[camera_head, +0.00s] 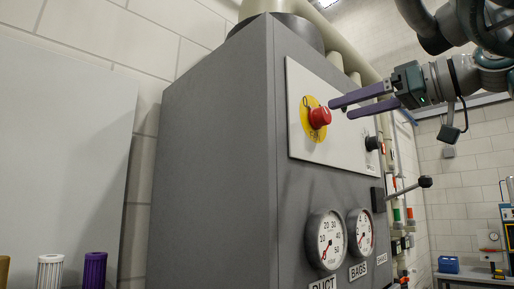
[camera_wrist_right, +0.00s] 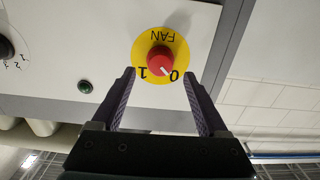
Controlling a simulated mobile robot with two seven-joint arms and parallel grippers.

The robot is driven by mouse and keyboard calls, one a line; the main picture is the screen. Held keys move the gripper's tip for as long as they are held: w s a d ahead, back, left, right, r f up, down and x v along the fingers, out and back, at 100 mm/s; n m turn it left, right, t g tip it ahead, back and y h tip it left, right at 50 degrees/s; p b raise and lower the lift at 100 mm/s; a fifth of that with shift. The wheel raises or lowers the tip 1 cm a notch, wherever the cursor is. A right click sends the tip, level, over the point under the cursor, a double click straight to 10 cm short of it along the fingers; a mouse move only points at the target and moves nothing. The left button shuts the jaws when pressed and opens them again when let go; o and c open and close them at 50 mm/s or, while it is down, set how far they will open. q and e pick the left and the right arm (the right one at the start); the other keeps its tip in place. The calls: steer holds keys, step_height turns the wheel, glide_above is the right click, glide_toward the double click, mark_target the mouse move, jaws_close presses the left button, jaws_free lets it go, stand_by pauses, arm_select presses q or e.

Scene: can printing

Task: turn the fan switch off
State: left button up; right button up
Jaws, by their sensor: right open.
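The fan switch is a red knob (camera_head: 320,117) on a yellow disc (camera_head: 309,132), on a light panel of a grey cabinet. In the right wrist view the knob (camera_wrist_right: 159,59) sits on the disc marked FAN, 1 and 0. A white mark on the knob points toward the 0. My right gripper (camera_head: 340,110) is open, with its purple fingers pointing at the panel just right of the knob. In the wrist view its fingertips (camera_wrist_right: 158,73) frame the knob with gaps on both sides; nothing is between them. My left gripper is out of view.
A dark rotary knob (camera_head: 372,143) and a lever (camera_head: 425,182) are lower right of the switch. Two gauges, one a duct gauge (camera_head: 327,240), are below. A green button (camera_wrist_right: 85,86) is on the panel. Filter cartridges (camera_head: 95,270) stand at lower left.

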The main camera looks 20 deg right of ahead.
arm_select(q)
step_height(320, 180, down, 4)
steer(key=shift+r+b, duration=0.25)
steer(key=shift+b, duration=0.85)
arm_select(e)
steer(key=v, duration=0.5)
steer(key=shift+s, duration=0.2)
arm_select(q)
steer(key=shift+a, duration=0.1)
